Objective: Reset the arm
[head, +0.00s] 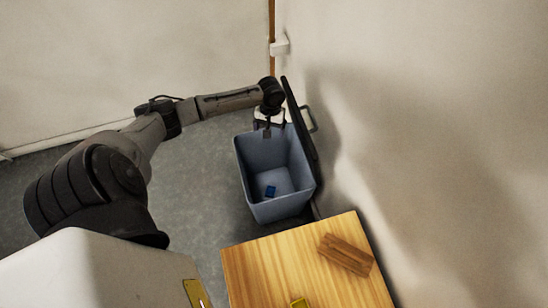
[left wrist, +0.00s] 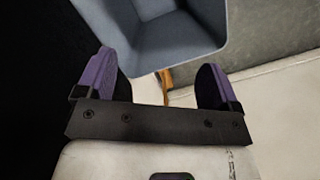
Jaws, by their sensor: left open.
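My left arm reaches from the left across to the far rim of a grey-blue bin (head: 284,209) in the head view. My left gripper (head: 267,131) is at the far end of the bin, its fingers pointing down by the rim. In the left wrist view the gripper (left wrist: 158,78) has its two purple-padded fingers wide apart with nothing between them. The bin (left wrist: 185,42) shows beyond the fingertips there. Whether the gripper touches the rim cannot be told. My right gripper is in neither view.
A small blue object (head: 270,191) lies on the bin's floor. A wooden table (head: 262,262) stands in front, with a brown wooden block (head: 345,254) and a yellow item (head: 299,303) on it. A wall (head: 430,130) runs close along the right. Floor is clear left of the bin.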

